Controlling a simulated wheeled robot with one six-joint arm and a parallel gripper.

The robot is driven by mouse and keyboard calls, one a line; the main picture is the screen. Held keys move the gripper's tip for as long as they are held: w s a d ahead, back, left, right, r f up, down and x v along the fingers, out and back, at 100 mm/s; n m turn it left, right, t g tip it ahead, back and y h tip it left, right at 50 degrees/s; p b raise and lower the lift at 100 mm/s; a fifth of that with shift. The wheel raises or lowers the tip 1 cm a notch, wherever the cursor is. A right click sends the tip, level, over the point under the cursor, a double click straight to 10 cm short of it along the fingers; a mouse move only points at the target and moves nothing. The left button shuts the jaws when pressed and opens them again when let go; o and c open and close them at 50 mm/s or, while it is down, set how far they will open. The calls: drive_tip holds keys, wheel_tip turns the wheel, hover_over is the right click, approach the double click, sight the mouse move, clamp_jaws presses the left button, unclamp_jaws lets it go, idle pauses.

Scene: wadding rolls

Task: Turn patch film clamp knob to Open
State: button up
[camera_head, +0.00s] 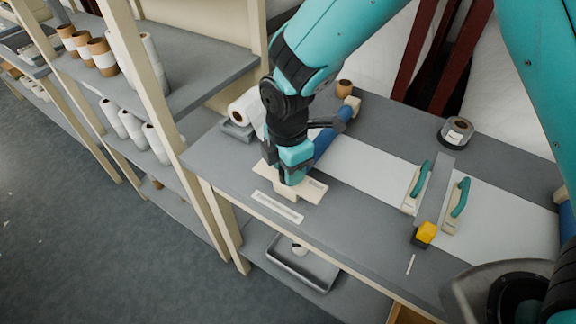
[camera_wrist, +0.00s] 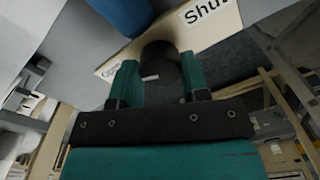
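The clamp knob (camera_wrist: 160,62) is round and dark, with a short white mark that lies level and to the left in the wrist view. It sits on a cream plate (camera_wrist: 208,32) with "Shut" on the right and a partly hidden "Open" label (camera_wrist: 104,72) on the left. My gripper (camera_wrist: 160,70) has one teal finger on each side of the knob, and both look to be against it. In the head view my gripper (camera_head: 290,178) points down at the cream plate (camera_head: 312,192) at the bench's front left and hides the knob.
A blue roll (camera_head: 330,140) lies beside my gripper, with white film (camera_head: 370,175) running right. Two green-handled tools (camera_head: 417,185), a yellow-ended bar (camera_head: 426,234) and a tape roll (camera_head: 456,132) are farther right. Shelves (camera_head: 180,70) stand left.

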drive_tip(key=o, duration=0.4)
drive_tip(key=shift+r, duration=0.1)
wheel_tip(320, 180, up, 17)
drive_tip(key=b, duration=0.2)
drive_tip(key=shift+w+r, duration=0.2)
drive_tip(key=s+d+m+y, duration=0.2)
drive_tip(key=s+d+m, duration=0.3)
drive_tip(key=s+m, duration=0.3)
drive_tip(key=s+d+m+y, duration=0.2)
drive_tip(key=s+d+m, duration=0.4)
drive_tip(key=s+m, duration=0.2)
drive_tip(key=shift+s+d+r, duration=0.25)
drive_tip(key=shift+s+r, duration=0.1)
drive_tip(key=shift+r, duration=0.1)
